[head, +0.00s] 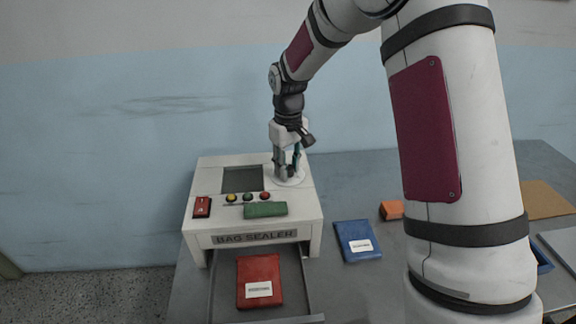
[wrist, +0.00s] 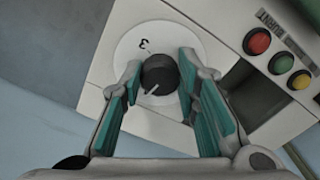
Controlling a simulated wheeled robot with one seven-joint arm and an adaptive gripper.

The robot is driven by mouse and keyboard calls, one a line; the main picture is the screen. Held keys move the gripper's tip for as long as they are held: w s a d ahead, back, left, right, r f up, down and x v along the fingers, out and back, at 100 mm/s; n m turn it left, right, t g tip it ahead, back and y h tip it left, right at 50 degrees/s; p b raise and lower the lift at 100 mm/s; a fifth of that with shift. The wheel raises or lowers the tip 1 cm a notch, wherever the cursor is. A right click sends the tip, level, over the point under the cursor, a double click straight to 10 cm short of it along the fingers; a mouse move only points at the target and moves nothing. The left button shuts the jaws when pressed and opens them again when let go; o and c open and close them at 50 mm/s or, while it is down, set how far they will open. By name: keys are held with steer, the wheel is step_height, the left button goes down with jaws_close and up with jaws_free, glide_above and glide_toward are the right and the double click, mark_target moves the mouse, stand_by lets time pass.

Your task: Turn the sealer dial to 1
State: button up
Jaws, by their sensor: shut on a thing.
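The sealer (head: 210,224) is a white box marked BAG SEALER, standing on the grey table. Its dial is a dark round knob (wrist: 163,74) on a white disc (wrist: 128,52), at the top right of the sealer in the head view, where the disc (head: 299,180) shows under my gripper (head: 287,165). In the wrist view my gripper (wrist: 160,66) is shut on the knob, one teal-padded finger on each side. A white pointer line on the knob aims to the lower left. The figure 3 shows on the disc above the knob; the other figures are not visible.
Yellow, green and red buttons (head: 248,197), a red switch (head: 202,207), a green bar (head: 265,210) and a dark window (head: 242,179) are on the sealer. A red packet (head: 258,276) lies in front. A blue packet (head: 357,240) and orange block (head: 391,210) lie to the right.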

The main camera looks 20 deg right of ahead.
steer(key=shift+n, duration=0.7)
steer(key=o, duration=1.2)
steer(key=shift+c, duration=0.2)
step_height(320, 180, up, 12)
